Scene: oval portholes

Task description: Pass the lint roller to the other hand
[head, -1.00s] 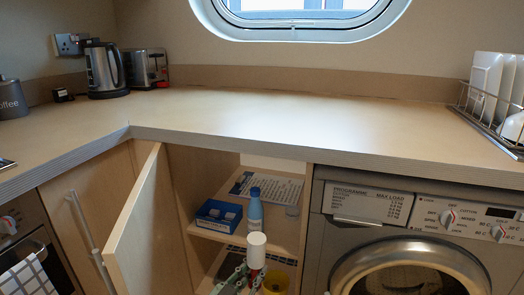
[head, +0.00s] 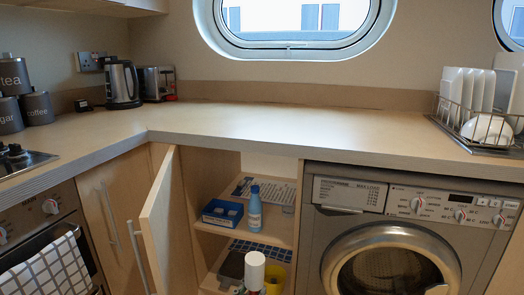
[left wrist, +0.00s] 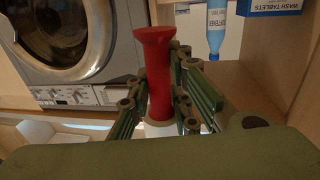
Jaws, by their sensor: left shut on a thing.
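The lint roller has a white roll (head: 255,270) and a red handle. In the head view it stands upright at the bottom edge, in front of the open cupboard. The left wrist view is upside down and shows the red handle (left wrist: 157,75) sticking out between green finger links. My left gripper (left wrist: 160,122) is shut on the lint roller near where the handle meets the white part. In the head view only a sliver of this gripper shows. My right gripper is in neither view.
The cupboard door (head: 160,225) stands open on the left. Inside are a blue softener bottle (head: 255,208), a blue wash tablets box (head: 222,213) and a yellow container (head: 275,278). A washing machine (head: 390,225) is on the right. The middle of the worktop (head: 290,125) is clear.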

